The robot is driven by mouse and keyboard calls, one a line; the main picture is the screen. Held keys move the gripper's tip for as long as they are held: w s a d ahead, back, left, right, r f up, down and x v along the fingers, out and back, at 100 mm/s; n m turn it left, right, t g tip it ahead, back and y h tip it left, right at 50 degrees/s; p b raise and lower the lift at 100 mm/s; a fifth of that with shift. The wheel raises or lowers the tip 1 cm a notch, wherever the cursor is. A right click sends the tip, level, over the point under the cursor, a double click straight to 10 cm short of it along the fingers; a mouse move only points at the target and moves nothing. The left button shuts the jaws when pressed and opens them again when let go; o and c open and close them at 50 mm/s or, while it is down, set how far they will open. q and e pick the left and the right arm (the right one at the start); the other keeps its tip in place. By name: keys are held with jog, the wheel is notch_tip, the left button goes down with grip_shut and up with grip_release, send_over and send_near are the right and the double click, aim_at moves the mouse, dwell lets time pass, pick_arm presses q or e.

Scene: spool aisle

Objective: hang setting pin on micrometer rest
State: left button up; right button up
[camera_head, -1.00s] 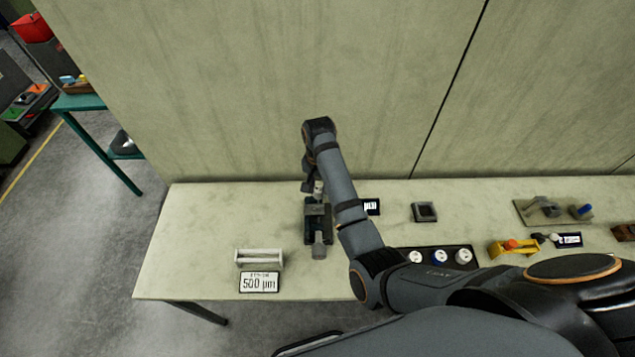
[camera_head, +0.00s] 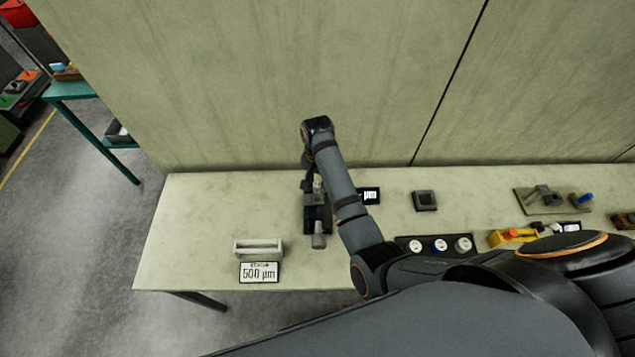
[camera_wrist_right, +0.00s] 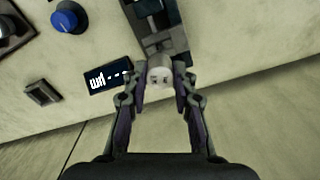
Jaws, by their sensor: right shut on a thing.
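The setting pin shows as a short pale cylinder (camera_wrist_right: 159,76) between the fingertips of my right gripper (camera_wrist_right: 160,88) in the right wrist view. That gripper is shut on it. In the head view the right gripper (camera_head: 311,186) points down at the far end of the dark micrometer rest (camera_head: 318,213), partly hidden by my forearm. The rest also shows just beyond the pin in the wrist view (camera_wrist_right: 165,38). The pin's end appears at or over the rest; I cannot tell whether they touch. My left gripper is not in view.
A µm display (camera_head: 370,195) stands right of the rest. A white rack (camera_head: 258,246) and a 500 µm sign (camera_head: 258,272) are at front left. A small grey square block (camera_head: 424,201) and a dark tray with knobs (camera_head: 402,243) lie to the right. The wall is close behind.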

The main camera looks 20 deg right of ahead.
aim_at(318, 192)
jog(key=shift+s, duration=0.2)
jog(key=shift+f, duration=0.15)
dwell(0.3)
jog(key=shift+f, duration=0.15)
jog(key=shift+f+b, duration=1.15)
jog(key=shift+f, duration=1.2)
jog(key=o, duration=1.1)
jog(key=shift+r, duration=0.1)
jog(key=shift+c, duration=0.2)
jog(key=shift+r, duration=0.1)
